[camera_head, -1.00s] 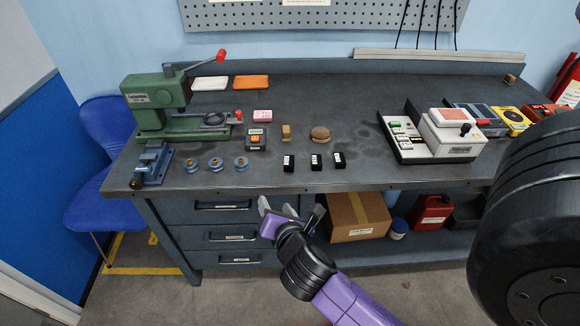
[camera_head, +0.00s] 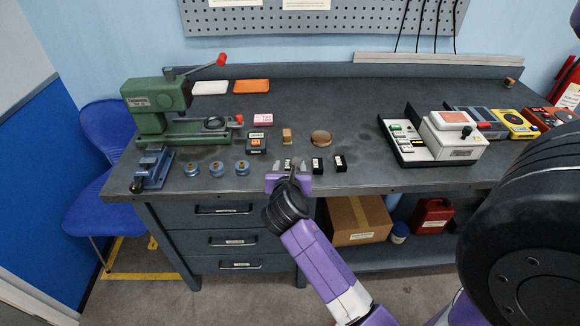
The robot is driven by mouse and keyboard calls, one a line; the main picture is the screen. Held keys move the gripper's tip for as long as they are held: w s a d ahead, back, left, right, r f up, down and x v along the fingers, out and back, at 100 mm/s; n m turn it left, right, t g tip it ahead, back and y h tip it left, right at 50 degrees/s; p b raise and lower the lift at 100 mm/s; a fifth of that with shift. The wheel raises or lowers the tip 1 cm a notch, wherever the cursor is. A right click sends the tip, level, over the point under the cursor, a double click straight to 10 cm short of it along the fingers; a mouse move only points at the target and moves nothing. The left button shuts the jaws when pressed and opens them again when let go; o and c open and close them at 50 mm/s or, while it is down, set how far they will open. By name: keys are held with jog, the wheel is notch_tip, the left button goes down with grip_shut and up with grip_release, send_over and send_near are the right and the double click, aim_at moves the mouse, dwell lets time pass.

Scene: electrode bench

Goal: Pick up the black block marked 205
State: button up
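Three small black blocks with white labels stand in a row near the bench's front edge: the left block (camera_head: 288,162), the middle block (camera_head: 318,165) and the right block (camera_head: 340,163). The label numbers are too small to read, so I cannot tell which one is marked 205. My gripper (camera_head: 289,166) is at the left block, its fingers spread to either side of it in this view. It looks open. The gripper partly hides that block, and I cannot tell whether the fingers touch it.
Several blue round pieces (camera_head: 217,169) sit left of the blocks. A small dark box with an orange top (camera_head: 256,143), a tan block (camera_head: 287,136) and a brown disc (camera_head: 321,138) stand behind. A white tester (camera_head: 448,142) is at right. Bench right of the blocks is clear.

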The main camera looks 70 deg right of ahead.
jog(key=shift+w+d+f, duration=0.1)
jog(key=shift+d, duration=0.15)
grip_shut()
dwell(0.3)
